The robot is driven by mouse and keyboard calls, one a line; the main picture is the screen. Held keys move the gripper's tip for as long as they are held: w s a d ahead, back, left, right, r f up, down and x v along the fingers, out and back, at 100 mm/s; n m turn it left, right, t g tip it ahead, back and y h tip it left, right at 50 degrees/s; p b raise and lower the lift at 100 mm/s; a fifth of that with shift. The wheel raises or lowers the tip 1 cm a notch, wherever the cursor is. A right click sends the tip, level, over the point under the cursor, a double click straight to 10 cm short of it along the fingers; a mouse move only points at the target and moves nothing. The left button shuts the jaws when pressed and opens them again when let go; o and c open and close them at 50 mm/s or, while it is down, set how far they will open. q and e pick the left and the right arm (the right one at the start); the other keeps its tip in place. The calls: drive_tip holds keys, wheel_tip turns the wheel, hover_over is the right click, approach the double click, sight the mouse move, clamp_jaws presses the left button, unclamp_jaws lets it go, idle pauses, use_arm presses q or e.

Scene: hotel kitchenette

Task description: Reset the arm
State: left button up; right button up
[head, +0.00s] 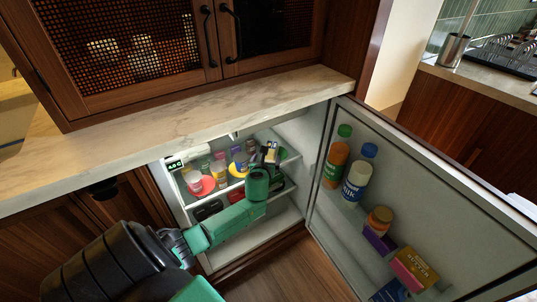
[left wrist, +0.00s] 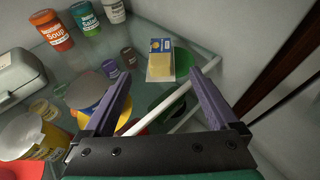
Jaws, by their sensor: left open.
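My left arm (head: 232,218) reaches from the lower left into the open fridge. My left gripper (head: 270,153) is at the upper glass shelf, at its right part. In the left wrist view my left gripper (left wrist: 163,80) has its two purple-grey fingers spread wide, with nothing held between them. A yellow packet with a blue label (left wrist: 160,60) lies on the shelf beyond the fingertips. A white rail, likely the shelf's front edge, runs beneath the fingers. My right gripper is not in view.
The fridge door (head: 420,215) stands open at right, holding a milk bottle (head: 357,180). A marble counter (head: 200,125) overhangs the fridge.

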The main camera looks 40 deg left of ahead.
use_arm(q)
drive_tip(key=s+d+f+n+g+h, duration=0.1)
drive_tip(key=s+d+n+g+h, duration=0.65)
drive_tip(key=s+d+n, duration=1.65)
drive_tip(key=s+a+f+n+g+p, duration=0.1)
drive_tip(key=s+f+n+p, duration=0.15)
drive_tip(key=f+p, duration=0.4)
drive_tip(key=s+a+f+n+g+p, duration=0.1)
drive_tip(key=s+f+p, duration=0.25)
drive_tip(key=f, duration=0.55)
drive_tip(key=s+a+f+p, duration=0.1)
drive_tip(key=s+f+p, duration=0.1)
drive_tip(key=s, duration=0.5)
drive_tip(key=s+a+f+p, duration=0.2)
drive_tip(key=s+f+p, duration=0.1)
drive_tip(key=s, duration=0.4)
drive_tip(key=shift+s+f+g+p, duration=0.35)
drive_tip(key=shift+g+p, duration=0.1)
drive_tip(key=shift+p, duration=0.35)
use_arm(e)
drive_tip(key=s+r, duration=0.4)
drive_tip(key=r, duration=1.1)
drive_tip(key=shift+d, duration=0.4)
